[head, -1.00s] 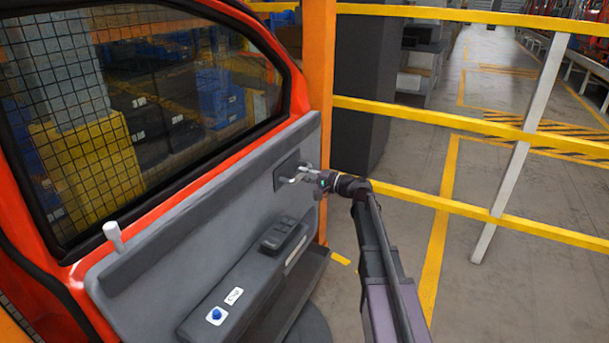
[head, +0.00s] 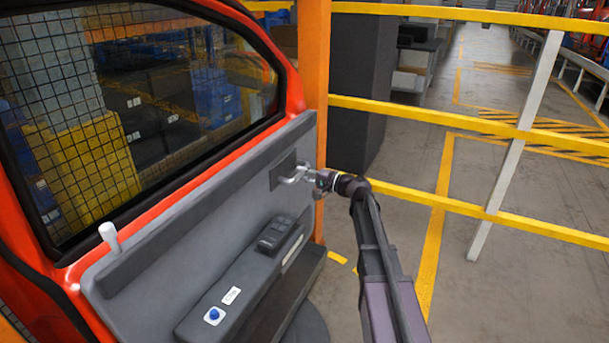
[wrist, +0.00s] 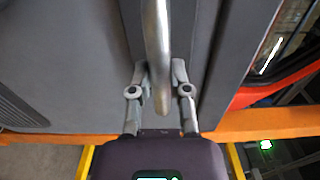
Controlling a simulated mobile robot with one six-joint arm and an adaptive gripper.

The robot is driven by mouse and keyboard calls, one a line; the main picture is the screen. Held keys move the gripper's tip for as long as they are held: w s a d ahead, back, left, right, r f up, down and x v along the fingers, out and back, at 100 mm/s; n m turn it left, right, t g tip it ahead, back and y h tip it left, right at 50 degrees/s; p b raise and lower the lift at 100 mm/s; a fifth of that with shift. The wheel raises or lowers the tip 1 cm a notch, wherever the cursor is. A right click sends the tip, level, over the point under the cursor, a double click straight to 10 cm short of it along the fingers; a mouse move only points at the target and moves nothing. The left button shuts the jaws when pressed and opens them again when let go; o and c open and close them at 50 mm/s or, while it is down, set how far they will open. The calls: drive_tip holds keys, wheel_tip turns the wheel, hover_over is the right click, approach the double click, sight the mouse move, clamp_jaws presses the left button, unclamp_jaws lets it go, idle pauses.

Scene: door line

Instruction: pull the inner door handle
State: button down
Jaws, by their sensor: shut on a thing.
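The inner door handle (head: 292,178) is a pale metal lever on a dark plate (head: 283,170), set in the grey trim of a red door (head: 180,192). In the wrist view the handle (wrist: 156,45) is a light metal bar running down between the fingers. My gripper (head: 309,180) is at the handle's free end, on its right side. In the wrist view my gripper (wrist: 159,75) has one finger on each side of the bar and is shut on it. The fingertips are partly hidden behind the bar.
An armrest (head: 250,275) with a switch block and a blue button juts out below the handle. A white lock knob (head: 110,236) stands on the left of the trim. An orange post (head: 314,75) and yellow rails (head: 440,117) stand close behind. Open floor lies to the right.

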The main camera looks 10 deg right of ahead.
drive_tip(key=shift+w+a, duration=0.25)
drive_tip(key=shift+a, duration=0.25)
idle(0.7)
unclamp_jaws()
idle(0.3)
drive_tip(key=shift+d, duration=0.15)
drive_tip(key=v, duration=0.8)
drive_tip(key=shift+s+d, duration=0.25)
drive_tip(key=shift+d, duration=0.05)
idle(0.6)
drive_tip(key=shift+a, duration=0.1)
